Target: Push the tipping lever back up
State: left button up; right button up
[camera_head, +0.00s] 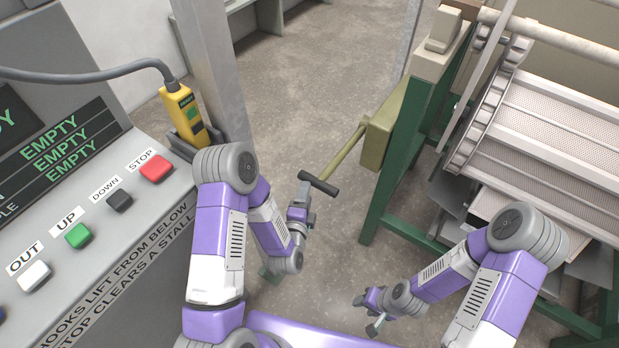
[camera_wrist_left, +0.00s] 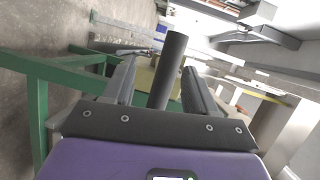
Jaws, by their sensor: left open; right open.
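The tipping lever (camera_head: 343,152) is an olive rod sloping down to the left from an olive box (camera_head: 380,131) on the green frame. It ends in a black crossbar handle (camera_head: 322,186). My left gripper (camera_head: 303,190) is at the handle's left end, with its fingers open. In the left wrist view the dark handle (camera_wrist_left: 168,72) stands between the two open fingers of this gripper (camera_wrist_left: 158,76); whether they touch it I cannot tell. My right gripper (camera_head: 366,312) is open and low, well below the lever, apart from it.
The control panel (camera_head: 120,210) with coloured buttons fills the left side. A yellow pendant (camera_head: 183,113) hangs in a holder by a grey post (camera_head: 213,70). The green frame (camera_head: 400,160) and barrel (camera_head: 560,120) stand at right. Concrete floor (camera_head: 300,90) is clear beyond the lever.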

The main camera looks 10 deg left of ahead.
aim_at(309, 175)
pick_arm(q)
jog(key=w+m+b, duration=0.1)
jog(key=w, duration=0.6)
jog(key=shift+w+a+r+t+b, duration=0.3)
jog(key=shift+w+r+t, duration=0.05)
jog(key=shift+w+t, duration=0.05)
grip_shut()
